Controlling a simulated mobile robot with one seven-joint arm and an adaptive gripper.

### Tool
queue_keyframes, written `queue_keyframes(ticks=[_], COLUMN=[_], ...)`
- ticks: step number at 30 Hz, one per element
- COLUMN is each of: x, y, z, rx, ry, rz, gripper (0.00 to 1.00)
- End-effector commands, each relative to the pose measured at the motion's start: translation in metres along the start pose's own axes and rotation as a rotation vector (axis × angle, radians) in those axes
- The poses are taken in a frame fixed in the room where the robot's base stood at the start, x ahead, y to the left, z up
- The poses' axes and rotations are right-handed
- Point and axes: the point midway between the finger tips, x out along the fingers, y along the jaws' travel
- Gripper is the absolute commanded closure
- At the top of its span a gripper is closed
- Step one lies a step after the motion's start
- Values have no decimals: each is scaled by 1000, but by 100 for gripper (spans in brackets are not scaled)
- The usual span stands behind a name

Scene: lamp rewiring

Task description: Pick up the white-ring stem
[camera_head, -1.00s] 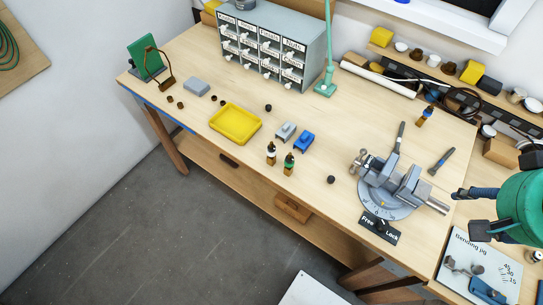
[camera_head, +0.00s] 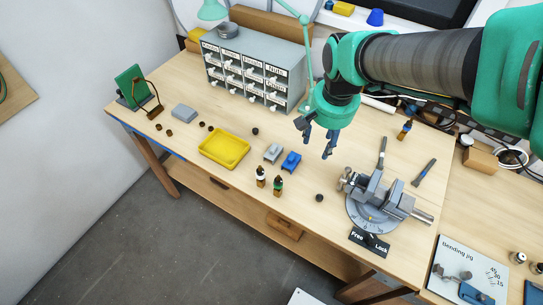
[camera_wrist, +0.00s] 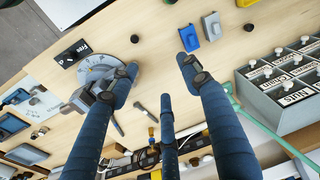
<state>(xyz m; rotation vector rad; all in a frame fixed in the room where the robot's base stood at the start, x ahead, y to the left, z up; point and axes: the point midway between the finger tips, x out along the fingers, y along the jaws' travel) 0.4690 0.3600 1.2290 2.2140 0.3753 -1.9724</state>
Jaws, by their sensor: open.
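The white-ring stem (camera_head: 260,177) stands upright near the front edge of the bench in the head view. It is small and dark-topped with a pale band. A similar stem with a green ring (camera_head: 278,187) stands just to its right. My gripper (camera_head: 318,143) is open and empty, in the air over the bench, to the right of both stems and farther back. Its spread blue fingers also show in the wrist view (camera_wrist: 157,68). I cannot make out the white-ring stem in the wrist view.
A grey block (camera_head: 272,153) and a blue block (camera_head: 291,162) sit just behind the stems. A yellow tray (camera_head: 243,160) lies to their left. The vise (camera_head: 375,205) stands to the right. Another stem (camera_head: 405,130) stands farther back. The drawer cabinet (camera_head: 220,92) stands behind.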

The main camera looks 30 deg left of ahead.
Motion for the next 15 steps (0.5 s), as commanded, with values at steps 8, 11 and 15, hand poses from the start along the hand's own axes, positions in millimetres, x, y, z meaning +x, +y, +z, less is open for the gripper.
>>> queue_keyframes(ticks=[8, 11, 15], x=[68, 87, 105], y=[-106, -133, -157], z=[9, 16, 24], rx=[-72, -88, -102], ry=[-85, -104, -120], rz=[24, 33, 42], gripper=[52, 52, 52])
